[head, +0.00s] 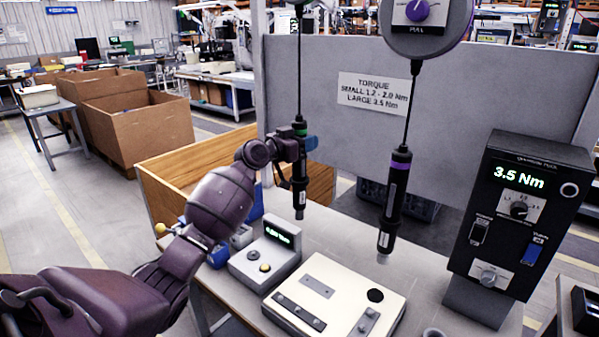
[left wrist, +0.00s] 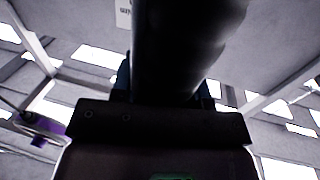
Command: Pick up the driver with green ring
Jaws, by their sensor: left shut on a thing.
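The driver with the green ring (head: 299,185) hangs upright on a cable left of centre in the head view. Its green ring shows near the top of its black body. My left gripper (head: 305,146) is shut around the upper body of this driver, just below the ring. In the left wrist view the dark driver body (left wrist: 185,45) fills the middle above the gripper (left wrist: 160,100). The driver with the purple ring (head: 394,200) hangs to the right, apart from the gripper. My right gripper is not in view.
A white fixture plate (head: 335,289) lies on the bench below the drivers. A small display box (head: 265,254) stands left of it. A black controller reading 3.5 Nm (head: 520,215) stands at right. A grey panel with a torque sign (head: 374,94) is behind.

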